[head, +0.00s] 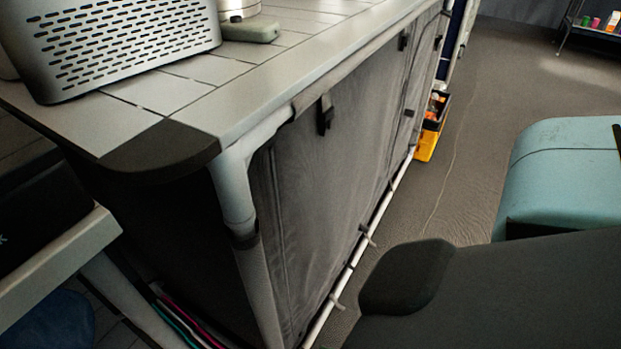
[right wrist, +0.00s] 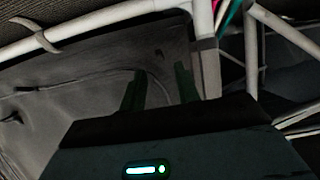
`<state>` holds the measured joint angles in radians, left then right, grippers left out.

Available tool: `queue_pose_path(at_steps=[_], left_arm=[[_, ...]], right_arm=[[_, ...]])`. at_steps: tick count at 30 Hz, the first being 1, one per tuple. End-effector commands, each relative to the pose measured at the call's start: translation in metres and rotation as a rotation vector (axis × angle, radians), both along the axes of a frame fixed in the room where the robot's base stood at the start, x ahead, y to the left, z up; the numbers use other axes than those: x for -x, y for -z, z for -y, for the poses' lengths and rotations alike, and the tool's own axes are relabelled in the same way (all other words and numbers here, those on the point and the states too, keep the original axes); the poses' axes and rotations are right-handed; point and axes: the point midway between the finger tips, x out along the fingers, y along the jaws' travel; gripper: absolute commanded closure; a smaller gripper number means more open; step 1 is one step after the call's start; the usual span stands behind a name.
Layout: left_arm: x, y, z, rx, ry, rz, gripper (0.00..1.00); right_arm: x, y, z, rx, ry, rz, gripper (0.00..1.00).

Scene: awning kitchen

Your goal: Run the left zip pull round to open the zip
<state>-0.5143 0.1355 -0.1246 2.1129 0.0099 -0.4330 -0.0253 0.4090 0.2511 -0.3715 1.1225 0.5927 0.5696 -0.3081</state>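The grey fabric front (head: 335,170) of the kitchen unit hangs flat below the worktop, inside a pale tube frame. A thin seam line, probably the zip, runs down near its left edge. A black tab (head: 325,114) hangs at the top of the fabric; I cannot tell whether it is a zip pull. The left zip pull is not clearly visible. In the right wrist view, my right gripper (right wrist: 160,86) has its two fingers apart with nothing visible between them. The fabric (right wrist: 85,80) and a curved seam lie behind the fingers. My left gripper is out of view.
The tiled worktop (head: 175,95) has a dark rounded corner and holds a perforated grey basket (head: 125,45). A yellow and black box (head: 432,125) stands at the unit's far end. Frame tubes (right wrist: 90,30) pass close to my right gripper.

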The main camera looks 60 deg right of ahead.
Motion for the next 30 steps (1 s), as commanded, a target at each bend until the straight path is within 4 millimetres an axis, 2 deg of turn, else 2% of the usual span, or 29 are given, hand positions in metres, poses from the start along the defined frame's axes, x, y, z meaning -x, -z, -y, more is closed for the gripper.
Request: queue_pose_path(at_steps=[3, 9, 20, 27, 30], left_arm=[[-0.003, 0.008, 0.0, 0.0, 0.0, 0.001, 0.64], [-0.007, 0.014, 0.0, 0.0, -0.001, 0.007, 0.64], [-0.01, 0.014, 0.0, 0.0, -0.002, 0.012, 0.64], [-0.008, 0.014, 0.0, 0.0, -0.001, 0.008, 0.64], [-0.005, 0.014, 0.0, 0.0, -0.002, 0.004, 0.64]], right_arm=[[-0.017, 0.009, -0.001, 0.0, 0.0, 0.0, 0.68], [-0.035, 0.016, -0.003, 0.001, 0.0, -0.001, 0.68], [-0.039, 0.016, -0.003, 0.0, 0.0, -0.002, 0.68], [-0.038, 0.016, -0.003, 0.0, 0.0, -0.001, 1.0], [-0.038, 0.016, -0.003, 0.0, 0.0, -0.001, 1.0]])
